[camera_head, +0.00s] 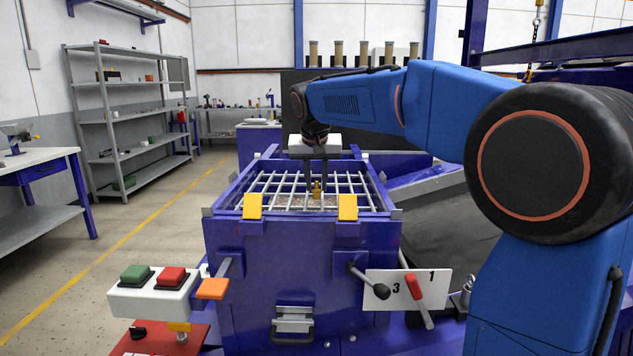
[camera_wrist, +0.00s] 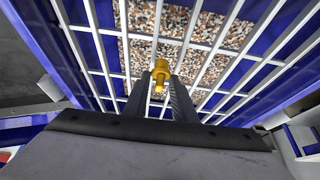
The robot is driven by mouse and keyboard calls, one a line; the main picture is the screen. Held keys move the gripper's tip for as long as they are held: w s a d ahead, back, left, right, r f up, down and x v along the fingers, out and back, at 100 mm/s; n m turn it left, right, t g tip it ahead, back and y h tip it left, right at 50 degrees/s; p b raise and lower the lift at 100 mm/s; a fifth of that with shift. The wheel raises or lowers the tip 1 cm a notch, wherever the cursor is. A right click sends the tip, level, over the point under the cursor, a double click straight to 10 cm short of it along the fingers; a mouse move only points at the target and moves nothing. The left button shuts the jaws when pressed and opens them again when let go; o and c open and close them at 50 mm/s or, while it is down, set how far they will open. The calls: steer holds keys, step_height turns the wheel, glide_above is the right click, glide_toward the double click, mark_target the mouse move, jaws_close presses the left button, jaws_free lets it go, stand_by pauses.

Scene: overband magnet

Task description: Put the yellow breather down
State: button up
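The yellow breather (camera_wrist: 160,72) is a small yellow fitting with a round head and a narrower stem. In the wrist view it sits between the tips of my gripper (camera_wrist: 160,82), with a dark finger close against each side. In the head view my gripper (camera_head: 318,188) points down over the barred grate (camera_head: 279,189) of the blue hopper, and the breather (camera_head: 317,187) shows as a small yellow spot between the fingers. Both are at the grate's middle. I cannot tell whether the breather touches the bars.
Mixed gravel (camera_wrist: 196,28) lies below the bars. Two yellow-orange clips (camera_head: 252,206) (camera_head: 347,207) stand on the front rim of the blue hopper (camera_head: 300,260). A white box with green and red buttons (camera_head: 155,300) is at the front left. Grey shelves (camera_head: 135,150) stand behind left.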

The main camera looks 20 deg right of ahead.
steer(key=o, duration=0.4)
steer(key=shift+o, duration=0.2)
steer(key=shift+r, duration=0.1)
steer(key=v, duration=1.2)
